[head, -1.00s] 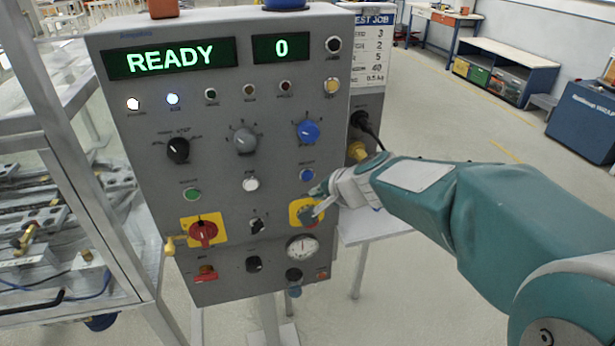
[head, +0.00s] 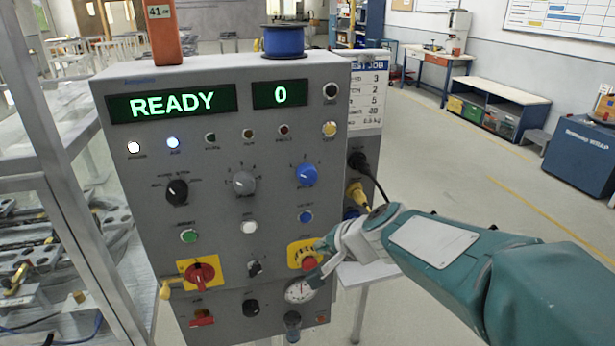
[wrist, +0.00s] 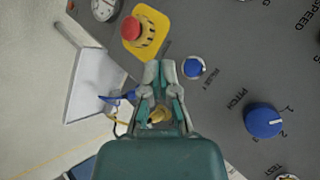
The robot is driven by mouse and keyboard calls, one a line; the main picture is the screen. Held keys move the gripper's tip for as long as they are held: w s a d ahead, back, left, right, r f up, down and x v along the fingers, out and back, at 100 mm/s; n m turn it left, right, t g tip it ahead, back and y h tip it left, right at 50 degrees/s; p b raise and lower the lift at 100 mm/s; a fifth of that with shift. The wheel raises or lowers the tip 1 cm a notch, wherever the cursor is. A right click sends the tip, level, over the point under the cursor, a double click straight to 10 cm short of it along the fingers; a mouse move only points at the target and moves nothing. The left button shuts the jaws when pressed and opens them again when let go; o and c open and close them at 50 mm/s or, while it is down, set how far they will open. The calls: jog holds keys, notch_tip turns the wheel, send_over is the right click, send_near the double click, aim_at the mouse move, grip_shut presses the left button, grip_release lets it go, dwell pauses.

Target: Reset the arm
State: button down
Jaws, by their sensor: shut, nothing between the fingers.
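My gripper (head: 318,268) is in front of the lower right of the grey control panel (head: 215,285). Its fingers are together and empty; they also show in the wrist view (wrist: 160,68). In the head view they overlap the edge of the yellow plate (head: 293,254) with the red mushroom button (head: 309,263). In the wrist view that red button (wrist: 131,28) lies beyond and left of the fingertips, with a visible gap. A small blue button (wrist: 193,67) is just right of the fingertips. The displays read READY and 0.
A black cable and a yellow plug (head: 356,194) are on the panel's right side, close to my arm. A blue spool (head: 283,41) and an orange object (head: 165,32) stand on top. A metal frame (head: 62,180) is at left. Open floor lies at right.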

jog(key=s+d+n+h, duration=0.2)
jog(key=s+d, duration=0.2)
jog(key=s, duration=0.3)
jog(key=s+d+n+g+h, duration=0.1)
jog(key=s+d+n+h, duration=0.1)
jog(key=s+d, duration=0.2)
jog(key=s+d+n+h, duration=0.2)
jog(key=s+d, duration=0.3)
jog(key=s, duration=0.5)
jog(key=shift+s+r+n+g, duration=0.2)
jog(key=shift+s+n+g, duration=0.15)
jog(key=shift+n+g, duration=0.05)
